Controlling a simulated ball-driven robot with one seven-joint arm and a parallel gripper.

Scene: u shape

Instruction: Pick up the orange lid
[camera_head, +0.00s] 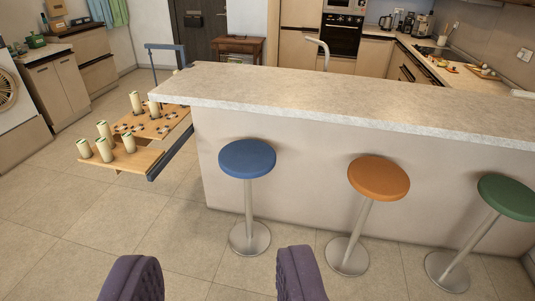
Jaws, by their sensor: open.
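I cannot make out an orange lid in this view. The orange round thing in the foreground is the seat of a bar stool (379,178), not a loose lid. A two-level wooden cart (147,161) with a blue frame stands at the left end of the counter. Several pale cylinders with greenish tops, such as one at its front left (104,150), stand on it. Small dark and light round pieces (163,129) lie on its upper level, too small to tell apart.
A long stone-topped counter (330,97) crosses the middle. A blue stool (247,159) and a green stool (508,197) flank the orange one. Tiled floor (110,215) is clear at left.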

